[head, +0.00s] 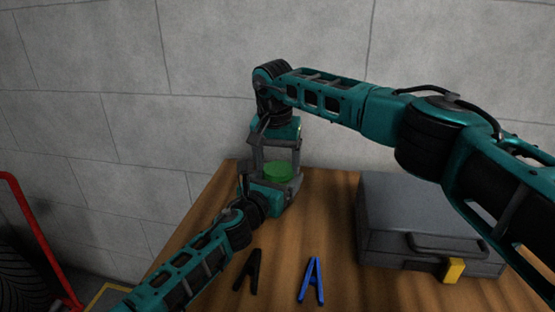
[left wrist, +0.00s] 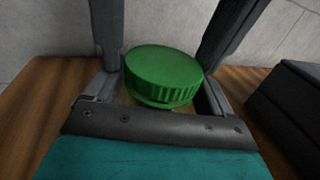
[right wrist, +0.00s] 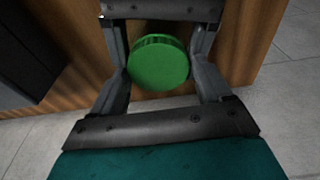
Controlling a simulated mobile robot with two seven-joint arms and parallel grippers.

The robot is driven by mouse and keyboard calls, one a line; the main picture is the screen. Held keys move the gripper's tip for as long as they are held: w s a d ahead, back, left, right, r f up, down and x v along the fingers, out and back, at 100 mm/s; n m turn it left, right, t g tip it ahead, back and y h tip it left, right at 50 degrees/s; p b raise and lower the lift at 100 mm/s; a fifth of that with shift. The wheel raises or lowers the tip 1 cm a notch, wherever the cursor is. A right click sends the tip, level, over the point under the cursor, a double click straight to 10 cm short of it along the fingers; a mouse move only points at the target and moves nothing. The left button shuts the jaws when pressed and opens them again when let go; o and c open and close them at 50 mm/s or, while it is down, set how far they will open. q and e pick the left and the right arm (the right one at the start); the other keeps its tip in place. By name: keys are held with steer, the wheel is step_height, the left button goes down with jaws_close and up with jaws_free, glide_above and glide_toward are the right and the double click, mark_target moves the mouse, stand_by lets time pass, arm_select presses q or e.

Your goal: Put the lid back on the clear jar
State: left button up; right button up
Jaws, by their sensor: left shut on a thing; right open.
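The green ribbed lid (head: 278,172) is level above the clear jar, whose body is almost wholly hidden between the grippers. In the left wrist view the lid (left wrist: 163,72) covers the jar top, with a thin green rim just below it; I cannot tell if it is fully seated. My left gripper (head: 277,187) comes in low from the side and is shut on the jar. My right gripper (head: 277,166) points down from above, its fingers on either side of the lid. In the right wrist view the lid (right wrist: 158,63) lies between the open fingers with gaps beside it.
A grey case (head: 405,215) with a yellow latch stands on the wooden table (head: 335,225) at the right. A black clamp (head: 247,269) and a blue clamp (head: 312,281) lie near the front. A block wall rises behind; a red tubular frame (head: 40,235) stands at left.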

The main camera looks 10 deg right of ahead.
mark_target(283, 172)
arm_select(q)
steer(key=shift+d+r, duration=0.2)
steer(key=shift+r, duration=0.3)
steer(key=shift+d+r, duration=0.15)
steer(key=shift+r, duration=0.35)
jaws_close()
arm_select(e)
steer(key=shift+o, duration=0.5)
steer(key=shift+g+h, duration=0.3)
steer(key=shift+g, duration=0.1)
steer(key=f, duration=0.3)
steer(key=s+d+f, duration=0.1)
steer(key=shift+s+d+f, duration=0.1)
steer(key=shift+f, duration=0.1)
steer(key=shift+o, duration=1.3)
steer(key=shift+r, duration=0.1)
arm_select(q)
steer(key=shift+w+a+f, duration=0.1)
steer(key=shift+w+f, duration=0.2)
steer(key=shift+f, duration=0.25)
arm_select(e)
steer(key=shift+t, duration=0.4)
steer(key=r, duration=0.4)
steer(key=a+r, duration=0.1)
steer(key=r, duration=0.7)
steer(key=shift+a, duration=0.4)
arm_select(q)
steer(key=o, duration=1.3)
jaws_free()
